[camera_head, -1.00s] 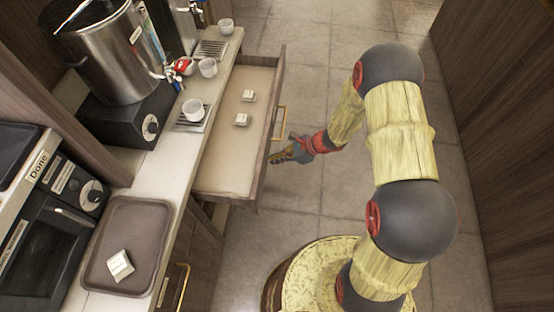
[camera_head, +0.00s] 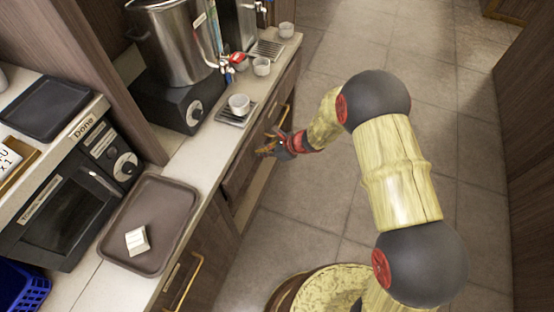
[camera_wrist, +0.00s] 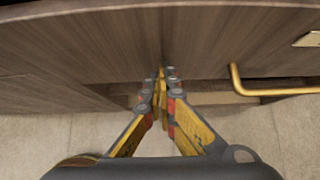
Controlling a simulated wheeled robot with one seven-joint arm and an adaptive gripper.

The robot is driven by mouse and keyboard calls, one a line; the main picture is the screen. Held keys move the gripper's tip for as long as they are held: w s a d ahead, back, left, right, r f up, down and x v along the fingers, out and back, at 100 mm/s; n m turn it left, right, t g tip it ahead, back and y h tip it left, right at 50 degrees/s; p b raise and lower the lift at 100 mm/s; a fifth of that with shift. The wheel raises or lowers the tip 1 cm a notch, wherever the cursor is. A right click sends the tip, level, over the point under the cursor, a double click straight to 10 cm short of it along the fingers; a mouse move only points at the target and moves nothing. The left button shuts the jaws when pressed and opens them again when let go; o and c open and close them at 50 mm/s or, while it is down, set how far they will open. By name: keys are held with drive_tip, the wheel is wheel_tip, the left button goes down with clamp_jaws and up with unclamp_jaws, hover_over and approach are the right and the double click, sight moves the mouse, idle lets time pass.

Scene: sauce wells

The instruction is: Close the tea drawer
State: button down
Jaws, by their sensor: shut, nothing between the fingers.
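The tea drawer (camera_head: 243,163) is under the counter, and its inside no longer shows in the head view. Its dark wood front also fills the upper part of the wrist view (camera_wrist: 215,42), with a brass handle (camera_wrist: 270,92) to the right of my fingers. My gripper (camera_head: 266,149) is at the drawer front, left of the handle. In the wrist view my gripper (camera_wrist: 165,72) is shut and empty, with its fingertips against or very near the wood. I cannot tell whether the front sits fully flush.
Another brass handle (camera_head: 190,283) sticks out from the cabinet. The tiled floor (camera_head: 300,225) beside the counter is clear.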

drive_tip(key=shift+w+a, duration=0.25)
drive_tip(key=shift+a, duration=0.5)
drive_tip(key=shift+w+a, duration=0.25)
drive_tip(key=shift+a, duration=0.5)
